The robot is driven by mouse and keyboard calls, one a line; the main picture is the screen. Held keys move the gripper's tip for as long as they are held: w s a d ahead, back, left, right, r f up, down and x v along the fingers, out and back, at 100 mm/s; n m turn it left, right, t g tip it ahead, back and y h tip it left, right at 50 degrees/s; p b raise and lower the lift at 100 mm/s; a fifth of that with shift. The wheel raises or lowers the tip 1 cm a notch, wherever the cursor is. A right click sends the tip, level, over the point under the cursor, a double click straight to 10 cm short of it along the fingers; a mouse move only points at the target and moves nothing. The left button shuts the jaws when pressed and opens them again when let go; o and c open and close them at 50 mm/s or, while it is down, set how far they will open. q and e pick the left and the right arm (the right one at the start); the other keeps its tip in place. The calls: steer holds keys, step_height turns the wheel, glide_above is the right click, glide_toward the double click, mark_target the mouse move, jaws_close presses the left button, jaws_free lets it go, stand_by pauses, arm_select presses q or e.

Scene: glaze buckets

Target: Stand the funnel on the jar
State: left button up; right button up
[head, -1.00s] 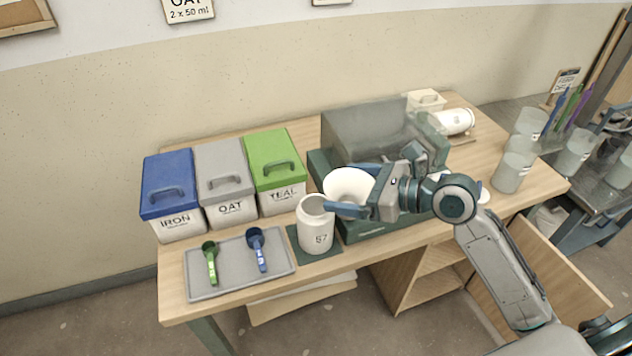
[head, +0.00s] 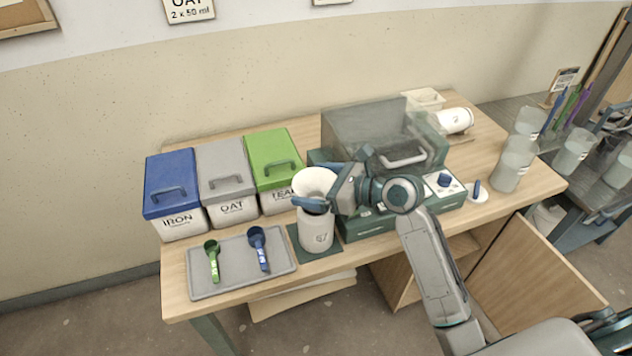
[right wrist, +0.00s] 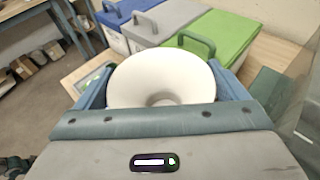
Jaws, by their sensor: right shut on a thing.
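The white funnel (head: 314,183) is held by my right gripper (head: 317,188), which is shut on it. In the right wrist view the funnel (right wrist: 162,80) sits between the two blue fingers, its wide mouth facing the camera. The white jar (head: 316,232), marked 57, stands upright on a dark green mat (head: 297,241). The funnel is directly above the jar's mouth in the head view and overlaps its rim. The gripper and funnel hide the jar's opening, so I cannot tell whether the funnel touches it. My left gripper is not in view.
Blue (head: 172,190), grey (head: 228,185) and green (head: 272,165) lidded buckets stand behind the jar. A grey tray (head: 225,282) with a green scoop (head: 212,262) and a blue scoop (head: 258,250) lies left. A green machine with a clear cover (head: 375,130) stands right.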

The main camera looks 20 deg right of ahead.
steer(key=o, duration=0.7)
steer(key=shift+f, duration=0.15)
steer(key=shift+c, duration=0.2)
steer(key=b+v, duration=0.1)
steer(key=v, duration=1.1)
